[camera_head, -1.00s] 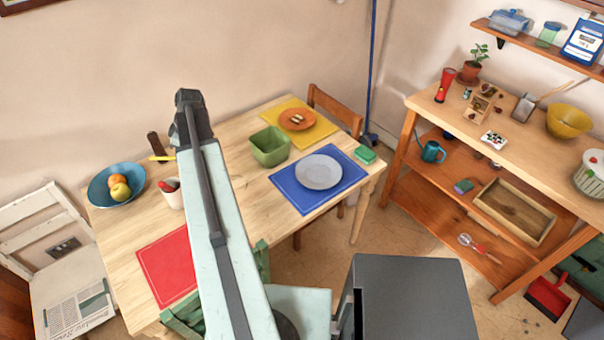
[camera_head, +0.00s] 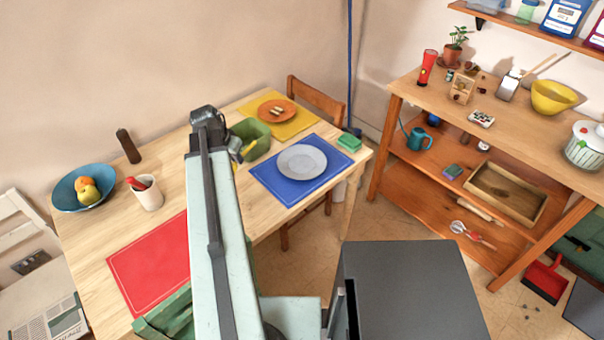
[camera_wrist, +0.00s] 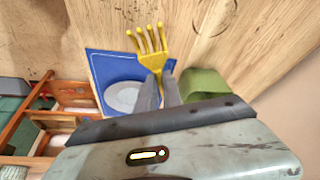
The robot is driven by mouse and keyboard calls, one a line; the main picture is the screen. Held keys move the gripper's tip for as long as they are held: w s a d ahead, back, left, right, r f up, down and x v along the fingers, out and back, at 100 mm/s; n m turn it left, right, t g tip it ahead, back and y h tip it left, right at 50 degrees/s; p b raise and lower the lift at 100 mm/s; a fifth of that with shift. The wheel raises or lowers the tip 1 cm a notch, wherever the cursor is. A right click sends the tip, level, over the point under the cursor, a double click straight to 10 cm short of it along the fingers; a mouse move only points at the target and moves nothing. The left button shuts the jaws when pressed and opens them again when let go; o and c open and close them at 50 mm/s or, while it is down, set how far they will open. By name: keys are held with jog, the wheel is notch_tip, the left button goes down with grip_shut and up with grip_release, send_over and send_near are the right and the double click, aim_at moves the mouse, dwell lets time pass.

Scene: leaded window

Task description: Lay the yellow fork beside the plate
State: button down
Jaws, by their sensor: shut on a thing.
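My gripper (camera_wrist: 158,88) is shut on the yellow fork (camera_wrist: 153,50), whose tines point away from the wrist in the wrist view. In the head view a small piece of the fork (camera_head: 249,148) shows just right of my gripper, in front of the green bin; the fingers are mostly hidden by my arm. The fork appears held above the table. The white plate (camera_head: 302,162) lies on the blue mat (camera_head: 268,184), to the right of my gripper. In the wrist view the plate (camera_wrist: 122,97) is left of the fingers and partly covered by them.
The green bin (camera_head: 262,146) stands left of the blue mat. An orange plate (camera_head: 278,111) sits on a yellow mat behind. A white cup (camera_head: 147,194), blue bowl (camera_head: 68,198) and red mat (camera_head: 140,279) are at left.

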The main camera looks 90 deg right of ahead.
jog(key=s+f+m+y+b, duration=0.2)
jog(key=s+f+m+b, duration=0.1)
jog(key=s+m, duration=0.4)
jog(key=s+a+f+m+g+y+b, duration=0.1)
jog(key=s+f+m+y+b, duration=0.1)
jog(key=s+m, duration=0.5)
jog(key=s+f+m+y+b, duration=0.3)
jog(key=s+f+m, duration=0.2)
jog(key=s+m, duration=0.2)
jog(key=shift+s+a+m+b, duration=0.35)
jog(key=shift+s+m+b, duration=0.05)
jog(key=shift+s, duration=0.1)
jog(key=shift+s+a+m, duration=0.15)
jog(key=shift+s+m, duration=0.15)
jog(key=shift+m, duration=0.1)
jog(key=b, duration=0.1)
send_over(272, 180)
jog(key=shift+f, duration=0.7)
jog(key=f+b, duration=0.2)
jog(key=b, duration=0.1)
jog(key=w+d+f+b, duration=0.1)
jog(key=f, duration=0.1)
jog(key=shift+r, duration=0.2)
jog(key=shift+f, duration=0.2)
jog(key=c, duration=1.5)
grip_release()
jog(key=shift+r, duration=0.1)
